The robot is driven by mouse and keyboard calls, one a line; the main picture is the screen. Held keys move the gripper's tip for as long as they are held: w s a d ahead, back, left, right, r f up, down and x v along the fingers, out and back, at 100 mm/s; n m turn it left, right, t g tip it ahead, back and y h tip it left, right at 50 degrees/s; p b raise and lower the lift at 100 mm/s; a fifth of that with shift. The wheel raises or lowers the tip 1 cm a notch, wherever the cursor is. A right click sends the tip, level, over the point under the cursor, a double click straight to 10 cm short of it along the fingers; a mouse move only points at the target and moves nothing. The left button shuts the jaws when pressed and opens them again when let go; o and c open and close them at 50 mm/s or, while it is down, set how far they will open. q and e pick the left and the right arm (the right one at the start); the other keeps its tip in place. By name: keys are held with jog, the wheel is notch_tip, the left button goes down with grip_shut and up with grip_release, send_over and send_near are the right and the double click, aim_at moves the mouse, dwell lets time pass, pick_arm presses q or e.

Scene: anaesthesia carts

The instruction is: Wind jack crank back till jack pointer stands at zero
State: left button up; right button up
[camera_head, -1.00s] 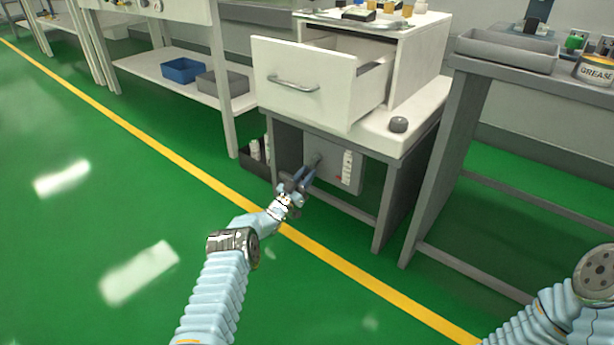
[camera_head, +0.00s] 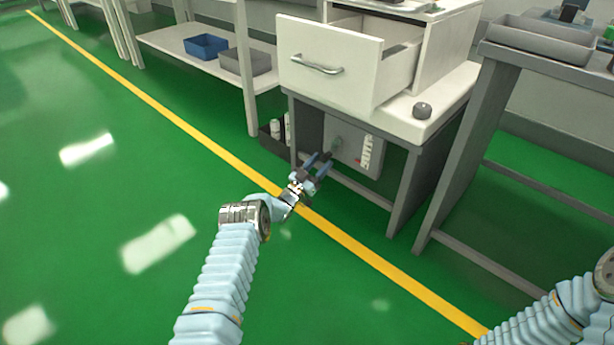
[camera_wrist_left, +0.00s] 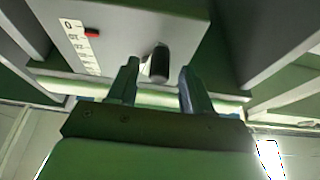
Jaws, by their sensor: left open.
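The jack is a grey box (camera_head: 347,150) under the white bench. A white scale strip (camera_head: 368,148) runs along its face; its "0" is readable in the left wrist view. A red pointer (camera_wrist_left: 91,32) sits beside the strip, close to the 0 end and slightly off the numeral. The crank's dark handle (camera_wrist_left: 158,63) sticks out of the box. My left gripper (camera_wrist_left: 157,82) is open, one finger on each side of the handle, with gaps visible. In the head view the left gripper (camera_head: 320,160) is just in front of the crank. My right gripper is out of view.
An open white drawer (camera_head: 325,68) juts out above the jack. Bench legs (camera_head: 405,190) flank the jack. A dark crate (camera_head: 273,140) with white bottles stands left of it. The green floor in front is clear.

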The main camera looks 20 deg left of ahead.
pick_arm(q)
jog(key=p+v, duration=0.1)
jog(key=v, duration=0.9)
jog(key=shift+s+f+p, duration=0.2)
jog(key=shift+p, duration=0.15)
jog(key=shift+a, duration=0.1)
